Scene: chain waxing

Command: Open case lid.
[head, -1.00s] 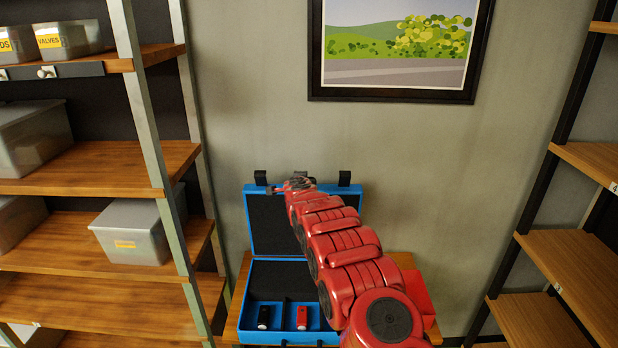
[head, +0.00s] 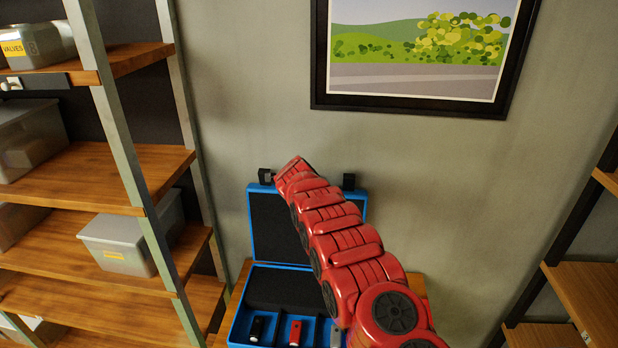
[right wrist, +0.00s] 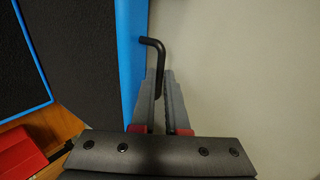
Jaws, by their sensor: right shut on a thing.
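The blue case (head: 238,322) sits on a small wooden table against the wall. Its blue lid (head: 273,228), lined with dark foam, stands up at the back, with black fittings on its top edge. My right arm reaches over the case to the lid's top edge, and in the head view its gripper is hidden behind the arm. In the right wrist view my right gripper (right wrist: 162,78) is shut on a bent black bar (right wrist: 152,43), seemingly a handle, beside the lid's blue edge (right wrist: 131,55). My left gripper is not in view.
Black, red (head: 295,333) and grey items lie in the case's front part. A shelf rack (head: 120,160) with grey bins stands at left, another rack (head: 560,290) at right. A framed picture (head: 415,50) hangs above the case.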

